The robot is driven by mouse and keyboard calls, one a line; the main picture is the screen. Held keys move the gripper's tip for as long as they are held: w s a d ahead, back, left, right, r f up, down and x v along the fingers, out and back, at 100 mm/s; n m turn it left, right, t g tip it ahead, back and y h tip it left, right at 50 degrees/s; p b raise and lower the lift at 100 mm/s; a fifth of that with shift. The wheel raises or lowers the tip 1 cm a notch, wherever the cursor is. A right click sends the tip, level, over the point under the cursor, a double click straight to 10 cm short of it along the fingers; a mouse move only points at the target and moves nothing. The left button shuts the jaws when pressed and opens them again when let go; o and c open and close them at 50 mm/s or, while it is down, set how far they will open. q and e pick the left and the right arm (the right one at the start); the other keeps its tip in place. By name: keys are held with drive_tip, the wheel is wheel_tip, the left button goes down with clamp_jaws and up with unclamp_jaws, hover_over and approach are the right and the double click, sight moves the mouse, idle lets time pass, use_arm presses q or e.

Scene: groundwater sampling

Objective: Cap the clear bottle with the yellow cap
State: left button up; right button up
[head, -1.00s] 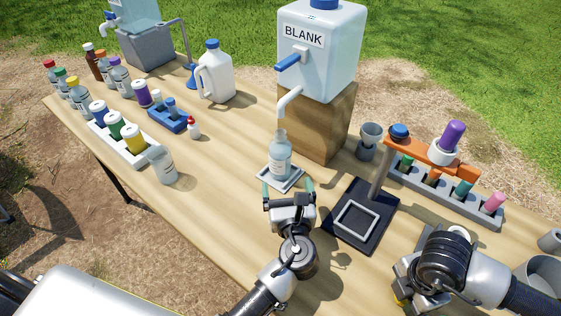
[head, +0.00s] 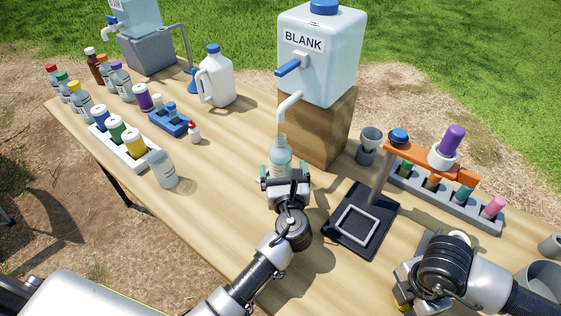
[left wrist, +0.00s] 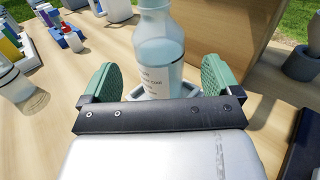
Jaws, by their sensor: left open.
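The clear bottle (head: 280,156), uncapped and partly filled, stands upright under the spout of the BLANK container. In the left wrist view the bottle (left wrist: 160,55) stands between the green finger pads. My left gripper (head: 284,176) is open around the bottle's lower part, with a visible gap on each side. It hides most of the small tray (left wrist: 190,90) under the bottle. My right gripper (head: 415,292) is low over the table at the lower right, seen from above; its fingers are mostly hidden.
The BLANK container (head: 325,60) sits on a wooden block (head: 322,130) behind the bottle. A dark stand (head: 345,240) and orange-topped rack (head: 430,162) are to the right. Capped bottles, a white rack (head: 140,162) and an open clear jar (head: 163,170) are to the left.

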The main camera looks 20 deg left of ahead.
sight(282, 153)
use_arm(q)
drive_tip(key=shift+w, duration=0.1)
drive_tip(key=x, duration=0.5)
drive_tip(key=shift+f, duration=0.1)
drive_tip(key=c, duration=1.2)
drive_tip(key=shift+r, duration=0.65)
use_arm(e)
drive_tip(key=shift+r, duration=0.15)
use_arm(q)
wheel_tip(282, 153, up, 2)
drive_tip(key=shift+r+p, duration=0.2)
drive_tip(key=shift+p, duration=0.35)
use_arm(e)
drive_tip(key=shift+r, duration=0.35)
use_arm(q)
drive_tip(key=v, duration=1.8)
drive_tip(key=shift+b, duration=0.3)
use_arm(e)
drive_tip(key=shift+f, duration=0.3)
